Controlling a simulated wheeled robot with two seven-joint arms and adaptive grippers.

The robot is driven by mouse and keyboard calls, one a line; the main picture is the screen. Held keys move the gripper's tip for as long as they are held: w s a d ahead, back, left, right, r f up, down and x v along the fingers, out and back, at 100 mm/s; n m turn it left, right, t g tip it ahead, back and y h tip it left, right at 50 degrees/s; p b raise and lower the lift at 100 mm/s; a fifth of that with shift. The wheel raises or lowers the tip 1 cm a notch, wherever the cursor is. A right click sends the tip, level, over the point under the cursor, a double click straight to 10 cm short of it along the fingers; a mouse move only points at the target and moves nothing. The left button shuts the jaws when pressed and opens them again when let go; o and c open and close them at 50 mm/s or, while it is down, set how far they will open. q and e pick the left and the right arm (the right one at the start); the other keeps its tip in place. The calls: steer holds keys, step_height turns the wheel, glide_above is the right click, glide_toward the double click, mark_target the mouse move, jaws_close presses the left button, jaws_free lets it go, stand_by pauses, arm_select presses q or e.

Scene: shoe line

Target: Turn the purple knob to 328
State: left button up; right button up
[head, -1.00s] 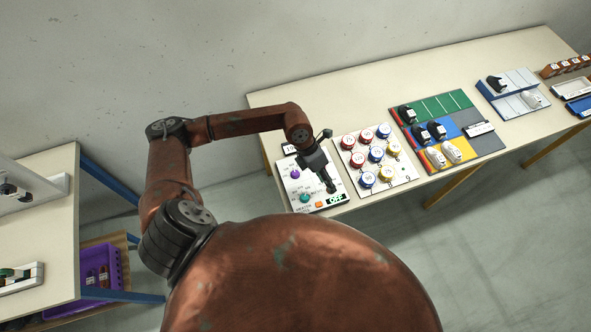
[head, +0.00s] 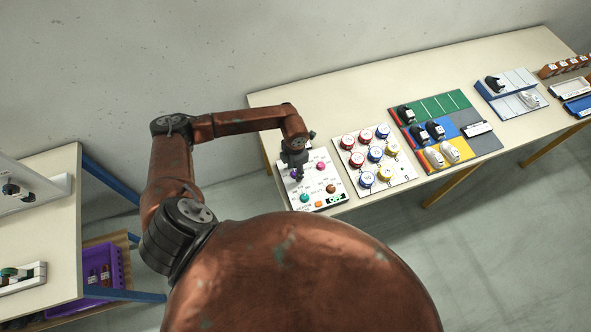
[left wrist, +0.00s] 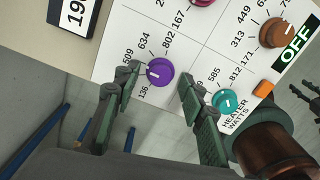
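The purple knob (left wrist: 160,71) sits on a white panel (left wrist: 126,40) in the left wrist view.
A teal knob (left wrist: 223,100), a magenta knob (head: 321,166) and a brown knob (left wrist: 273,33) share the panel, with an orange button (left wrist: 264,89) and an OFF display (head: 334,198). A board of round numbered caps (head: 376,154) stands to the right.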

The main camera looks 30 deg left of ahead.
arm_select(q)
steer(key=shift+c, duration=0.5)
jaws_close()
steer(key=shift+d, duration=0.15)
arm_select(e)
steer(key=shift+d, duration=0.3)
